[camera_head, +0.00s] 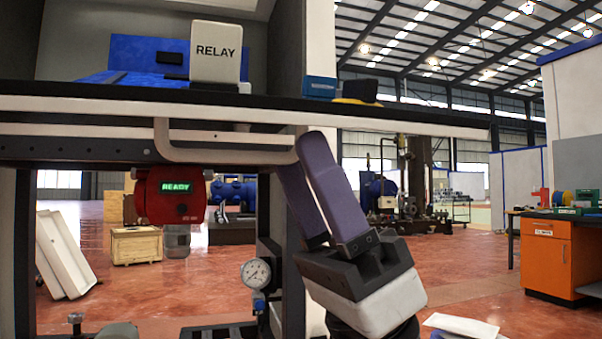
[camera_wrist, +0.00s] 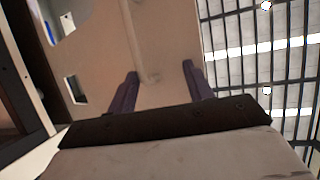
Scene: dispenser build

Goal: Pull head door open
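The head door appears as a pale beige panel (camera_wrist: 165,25) filling the upper middle of the wrist view. In the head view its pale front edge (camera_head: 400,121) runs across under a dark top. A pale bar handle (camera_head: 215,154) sticks out below this edge, and it also shows in the wrist view (camera_wrist: 143,40). My gripper (camera_head: 302,150), with purple fingers, is at the handle's right end. In the wrist view the fingers (camera_wrist: 160,72) stand apart, with the handle between them and visible gaps at its sides. Contact with the handle cannot be made out.
A white RELAY box (camera_head: 216,52) and a blue box (camera_head: 320,88) stand on top. A red READY unit (camera_head: 170,195) hangs below left. A pressure gauge (camera_head: 256,274) sits left of my wrist. An orange cabinet (camera_head: 556,258) is far right, with open floor before it.

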